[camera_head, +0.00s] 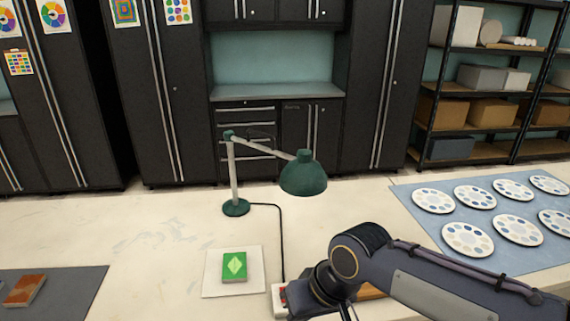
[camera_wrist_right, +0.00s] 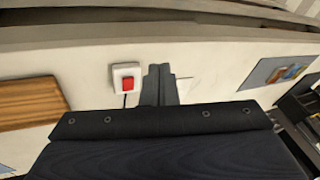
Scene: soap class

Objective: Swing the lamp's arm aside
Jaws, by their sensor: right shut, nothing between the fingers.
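The desk lamp has a round green base (camera_head: 236,208), a pale upright post (camera_head: 233,172) and a pale arm (camera_head: 272,153) reaching right to a green shade (camera_head: 303,176). The shade hangs right of a green soap box with a lighter diamond (camera_head: 233,266), which lies on a white square (camera_head: 210,285). My right arm comes in from the right, in front of the lamp and apart from it. My right gripper (camera_wrist_right: 160,75) is shut and empty in the right wrist view, beside a white switch box with a red rocker (camera_wrist_right: 127,83). My left gripper is not in view.
A black cord (camera_head: 281,240) runs from the lamp base to the switch box (camera_head: 280,294). A blue mat (camera_head: 405,195) with several paint palettes lies right. A grey mat (camera_head: 75,295) with a brown book (camera_head: 25,290) lies left. A wooden board (camera_wrist_right: 30,100) shows in the wrist view.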

